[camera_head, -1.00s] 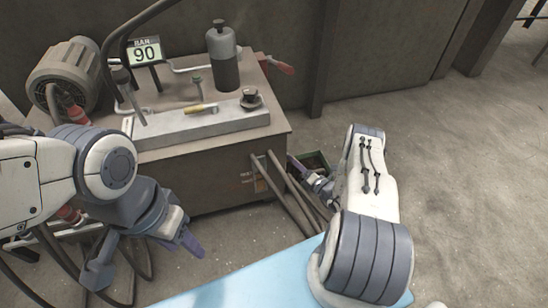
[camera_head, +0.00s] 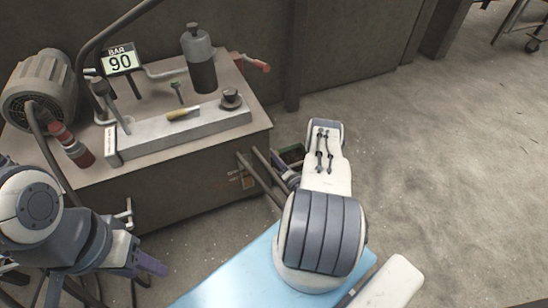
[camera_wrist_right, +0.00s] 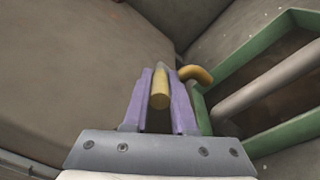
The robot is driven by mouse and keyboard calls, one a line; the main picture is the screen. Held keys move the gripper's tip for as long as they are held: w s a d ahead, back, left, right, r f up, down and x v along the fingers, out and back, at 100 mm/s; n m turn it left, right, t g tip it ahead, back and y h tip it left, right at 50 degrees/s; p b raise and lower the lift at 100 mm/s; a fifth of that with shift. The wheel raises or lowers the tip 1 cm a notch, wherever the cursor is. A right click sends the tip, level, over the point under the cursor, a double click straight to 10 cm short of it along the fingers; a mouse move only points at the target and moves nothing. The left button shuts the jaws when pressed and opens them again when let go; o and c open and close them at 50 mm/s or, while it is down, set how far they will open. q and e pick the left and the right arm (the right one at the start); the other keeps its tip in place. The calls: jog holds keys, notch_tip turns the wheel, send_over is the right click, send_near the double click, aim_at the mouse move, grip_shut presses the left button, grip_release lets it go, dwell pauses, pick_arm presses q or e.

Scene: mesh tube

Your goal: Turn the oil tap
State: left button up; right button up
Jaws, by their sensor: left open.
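In the right wrist view a yellow tap handle (camera_wrist_right: 160,88) lies between the purple fingers of my right gripper (camera_wrist_right: 160,85). The fingers stand close on both sides of it and look shut on it. A bent yellow piece (camera_wrist_right: 196,73) shows just right of the fingers. In the head view my right gripper is mostly hidden behind my right arm, low by the front right of the machine (camera_head: 170,195). My left gripper (camera_head: 148,265) is open and empty at the lower left, in front of the machine, apart from it.
A green frame (camera_wrist_right: 240,70) and pipe (camera_wrist_right: 270,82) stand right of my right gripper. Floor at right is clear.

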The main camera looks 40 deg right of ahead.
jog(key=o, duration=0.4)
jog(key=shift+s, duration=0.1)
jog(key=shift+s, duration=0.35)
jog(key=shift+s+a+p, duration=0.3)
jog(key=shift+s+p, duration=0.4)
jog(key=shift+s, duration=0.9)
jog(key=shift+s+a+p, duration=0.3)
jog(key=shift+s+p, duration=0.35)
jog(key=shift+s, duration=0.9)
jog(key=shift+s+a+p, duration=0.3)
jog(key=shift+s+p, duration=0.4)
jog(key=shift+s, duration=0.9)
